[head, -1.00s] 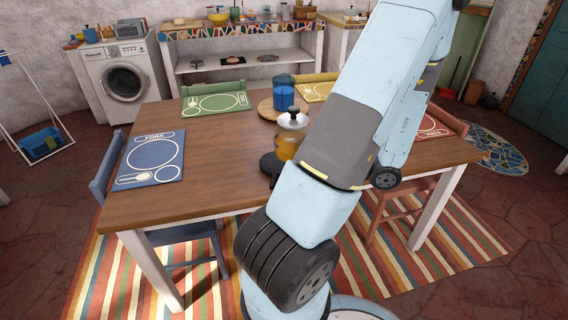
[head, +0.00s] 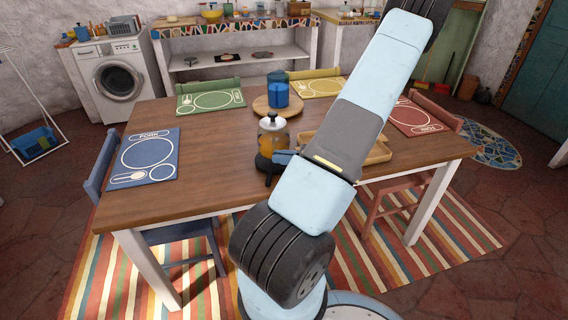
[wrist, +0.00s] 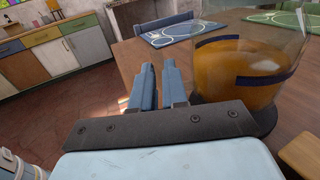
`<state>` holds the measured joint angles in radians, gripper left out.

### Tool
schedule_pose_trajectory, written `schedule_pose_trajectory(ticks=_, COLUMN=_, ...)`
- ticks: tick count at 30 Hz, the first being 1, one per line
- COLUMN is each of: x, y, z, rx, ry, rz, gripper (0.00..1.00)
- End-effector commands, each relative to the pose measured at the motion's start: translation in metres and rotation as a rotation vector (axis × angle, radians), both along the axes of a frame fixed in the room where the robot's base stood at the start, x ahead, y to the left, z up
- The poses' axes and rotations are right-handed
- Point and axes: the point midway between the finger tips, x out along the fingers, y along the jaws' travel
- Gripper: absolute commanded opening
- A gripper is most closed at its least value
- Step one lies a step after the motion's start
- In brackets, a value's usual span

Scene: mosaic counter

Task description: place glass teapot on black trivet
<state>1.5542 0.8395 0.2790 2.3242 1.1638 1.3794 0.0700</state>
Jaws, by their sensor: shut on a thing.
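The glass teapot (head: 272,138) holds amber tea and has a white lid with a black knob. It is upright over the black trivet (head: 263,167) near the table's front middle; I cannot tell whether it touches. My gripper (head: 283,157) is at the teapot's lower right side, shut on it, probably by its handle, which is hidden. In the wrist view the teapot (wrist: 245,75) fills the right side, with a dark disc under it. The blue fingers (wrist: 160,85) are close together beside it; what is between them is not clear.
The wooden table (head: 215,165) carries a blue mug (head: 278,90) on a round board (head: 262,104) behind the teapot. A wooden tray (head: 378,154) lies to the right, partly behind my arm. Blue (head: 146,160), green (head: 210,100), yellow (head: 316,84) and red (head: 412,118) placemats lie near the edges.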

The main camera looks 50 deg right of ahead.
Motion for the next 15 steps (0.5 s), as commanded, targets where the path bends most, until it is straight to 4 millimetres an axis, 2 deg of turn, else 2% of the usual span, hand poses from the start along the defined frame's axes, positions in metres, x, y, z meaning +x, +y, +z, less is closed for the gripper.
schedule_pose_trajectory(ticks=8, x=0.007, y=-0.003, z=-0.009, rx=0.001, ry=-0.003, rz=0.0, gripper=0.0)
schedule_pose_trajectory(ticks=15, x=0.007, y=-0.003, z=-0.033, rx=0.003, ry=-0.002, rz=0.0, gripper=0.0)
